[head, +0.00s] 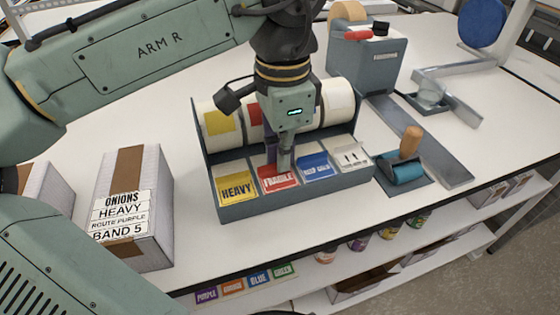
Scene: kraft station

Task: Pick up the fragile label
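The fragile label (279,180) is a red and white card in the second slot from the left of a grey label dispenser (300,200). My gripper (279,163) points down right above the fragile label, with its fingertips at the label's upper edge. The fingers cover part of the label's top. I cannot tell whether they touch it or how far apart they are.
Beside it in the dispenser lie a yellow heavy label (236,187), a blue label (317,167) and a white label with arrows (351,157). Label rolls stand behind. A white carton (132,205) stands left, a teal roller (403,170) right.

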